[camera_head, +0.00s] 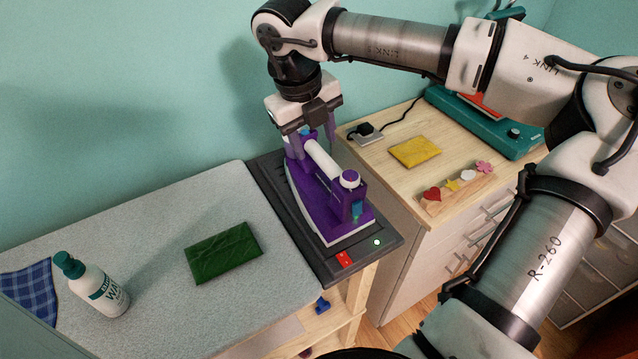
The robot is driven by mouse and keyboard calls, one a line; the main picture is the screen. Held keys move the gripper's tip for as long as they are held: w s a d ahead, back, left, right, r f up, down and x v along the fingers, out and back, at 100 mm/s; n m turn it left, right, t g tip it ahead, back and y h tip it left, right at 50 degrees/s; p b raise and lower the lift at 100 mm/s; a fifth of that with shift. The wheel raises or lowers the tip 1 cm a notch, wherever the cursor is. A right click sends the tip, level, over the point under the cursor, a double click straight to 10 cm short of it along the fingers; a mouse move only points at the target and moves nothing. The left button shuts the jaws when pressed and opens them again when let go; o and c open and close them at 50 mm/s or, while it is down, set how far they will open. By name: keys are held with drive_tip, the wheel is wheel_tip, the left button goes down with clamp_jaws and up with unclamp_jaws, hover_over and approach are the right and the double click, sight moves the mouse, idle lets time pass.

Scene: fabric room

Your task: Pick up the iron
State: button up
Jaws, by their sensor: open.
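The iron (325,197) is purple and white and rests on a dark rest plate (284,222) at the right end of the ironing board. Its white handle runs along the top.
The grey ironing board (150,250) holds a folded green cloth (223,252), a white spray bottle (95,288) and a blue checked cloth (28,290). Right, a wooden cabinet (385,185) bears a yellow cloth (414,151), small shapes and a teal machine (485,125). A wall stands behind.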

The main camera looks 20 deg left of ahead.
sight(317, 149)
drive_tip(key=shift+w+d+f+p, duration=0.1)
drive_tip(key=shift+w+f+p, duration=0.2)
drive_tip(key=shift+f, duration=0.6)
drive_tip(key=shift+w+d+f+p, duration=0.15)
drive_tip(key=shift+f+p, duration=0.3)
drive_tip(key=shift+f, duration=0.4)
drive_tip(key=shift+w+f+p, duration=0.2)
drive_tip(key=shift+f+p, duration=0.15)
drive_tip(key=shift+f, duration=0.55)
clamp_jaws()
drive_tip(key=shift+r, duration=0.15)
